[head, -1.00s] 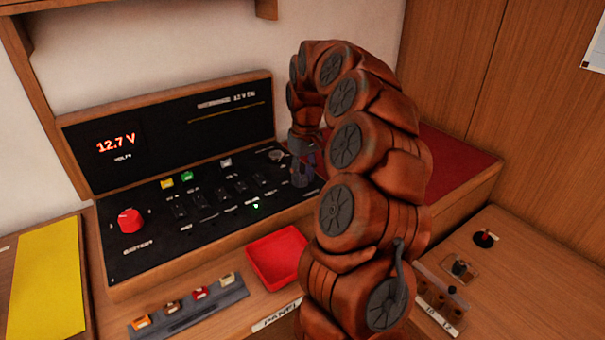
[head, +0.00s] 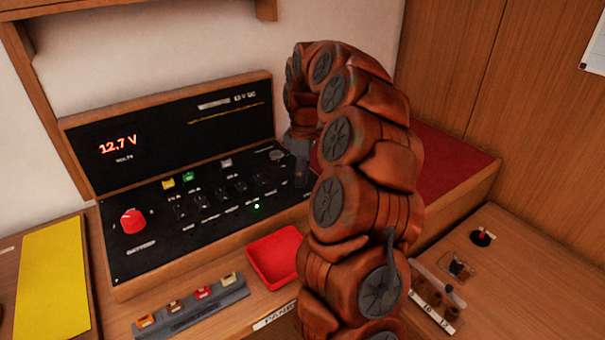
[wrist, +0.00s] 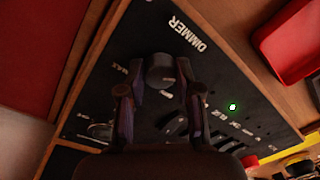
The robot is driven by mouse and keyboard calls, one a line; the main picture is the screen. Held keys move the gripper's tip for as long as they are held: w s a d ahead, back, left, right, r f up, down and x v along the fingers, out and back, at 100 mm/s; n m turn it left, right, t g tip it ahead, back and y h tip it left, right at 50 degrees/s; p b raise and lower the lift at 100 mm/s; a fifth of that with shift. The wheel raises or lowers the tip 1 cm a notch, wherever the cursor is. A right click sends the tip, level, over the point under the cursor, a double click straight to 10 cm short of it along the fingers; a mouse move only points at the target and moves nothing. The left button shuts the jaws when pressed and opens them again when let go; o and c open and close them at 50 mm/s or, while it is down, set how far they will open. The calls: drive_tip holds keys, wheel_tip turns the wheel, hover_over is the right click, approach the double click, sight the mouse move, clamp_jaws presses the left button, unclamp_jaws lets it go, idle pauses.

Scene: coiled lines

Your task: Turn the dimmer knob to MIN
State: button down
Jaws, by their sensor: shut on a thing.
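The dimmer knob (wrist: 160,72) is a dark round knob on the black panel (wrist: 215,62), between my two fingers in the wrist view. My gripper (wrist: 161,75) is shut on it, one finger on each side. The word DIMMER shows upside down beyond the knob, and MAX (wrist: 121,69) shows to its left. I cannot make out a MIN mark or the knob's pointer. In the head view my gripper (head: 302,172) is at the panel's right end, partly behind my arm, and the knob cannot be made out there.
A green light (wrist: 232,107) and rows of switches lie close to my gripper. A red knob (head: 133,221) is at the panel's left. A red tray (head: 274,257) and a fuse strip (head: 191,306) stand in front. A dark red surface (head: 440,160) lies right of the panel.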

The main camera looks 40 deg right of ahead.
idle(0.4)
drive_tip(key=c, duration=0.8)
unclamp_jaws()
drive_tip(key=shift+r, duration=0.1)
drive_tip(key=shift+w+d+r, duration=0.1)
drive_tip(key=shift+d+r, duration=0.05)
drive_tip(key=shift+r, duration=2.8)
drive_tip(key=shift+w+d+r, duration=0.1)
drive_tip(key=shift+r, duration=2.85)
